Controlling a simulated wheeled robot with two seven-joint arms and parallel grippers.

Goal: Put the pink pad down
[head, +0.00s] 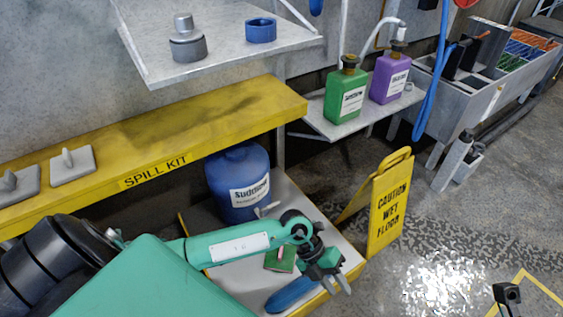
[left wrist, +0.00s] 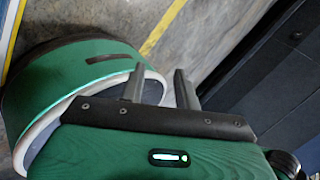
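I see no clearly pink pad in either view. A small flat green item (head: 280,259) with a reddish patch lies on the low pale shelf (head: 228,276), partly behind my left arm. Two grey pads with upright handles, a nearer one (head: 18,186) and another (head: 72,166), rest on the yellow ledge at the left. My left gripper (head: 337,286) is over the front right corner of the low shelf. Its fingers are apart, and in the left wrist view (left wrist: 160,88) nothing shows between them. My right gripper is not clearly seen.
A blue drum (head: 239,184) stands on the low shelf, under the yellow ledge (head: 150,140). A blue object (head: 292,294) lies beside my left gripper. A yellow wet-floor sign (head: 389,208) stands to the right. Green (head: 346,97) and purple (head: 390,79) bottles stand on a side shelf.

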